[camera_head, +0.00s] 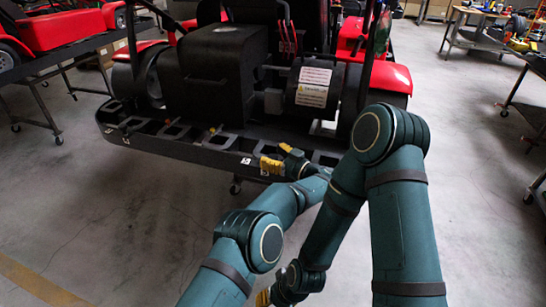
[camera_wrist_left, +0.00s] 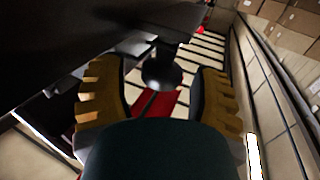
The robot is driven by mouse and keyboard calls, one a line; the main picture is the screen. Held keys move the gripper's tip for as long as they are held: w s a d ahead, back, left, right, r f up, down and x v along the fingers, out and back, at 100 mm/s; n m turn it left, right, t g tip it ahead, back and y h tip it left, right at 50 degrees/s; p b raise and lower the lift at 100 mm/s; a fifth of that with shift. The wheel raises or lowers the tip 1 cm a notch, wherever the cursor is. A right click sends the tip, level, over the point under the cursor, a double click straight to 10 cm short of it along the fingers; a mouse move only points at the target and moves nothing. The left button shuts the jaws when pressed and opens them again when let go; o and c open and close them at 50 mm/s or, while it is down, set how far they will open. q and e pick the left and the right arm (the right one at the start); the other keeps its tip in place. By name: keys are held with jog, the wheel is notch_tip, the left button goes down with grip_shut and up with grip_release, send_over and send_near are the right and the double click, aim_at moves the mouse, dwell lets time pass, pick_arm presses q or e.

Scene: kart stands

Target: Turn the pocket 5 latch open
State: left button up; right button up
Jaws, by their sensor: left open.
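The black pocket rail (camera_head: 185,146) runs along the kart's near lower edge, with a row of open pockets. My left gripper (camera_head: 281,161), with yellow fingers, is at the rail's right part, beside a small white tag (camera_head: 246,161) whose number I cannot read. In the left wrist view its fingers (camera_wrist_left: 160,95) are spread apart. A dark round knob (camera_wrist_left: 162,76) on a short stem shows in the gap between them; I cannot tell whether it is the pocket 5 latch or whether they touch it. My right gripper (camera_head: 263,298) is at the bottom edge, mostly hidden by its arm.
The black and red kart (camera_head: 215,75) stands over the rail. Another red kart (camera_head: 60,30) on a stand is at the upper left, and a cluttered workbench (camera_head: 490,25) at the upper right. The grey floor (camera_head: 130,215) is clear at the left front.

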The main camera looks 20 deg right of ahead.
aim_at(273, 156)
pick_arm(q)
notch_tip(273, 156, up, 10)
jog(key=shift+f, duration=0.15)
dwell(0.5)
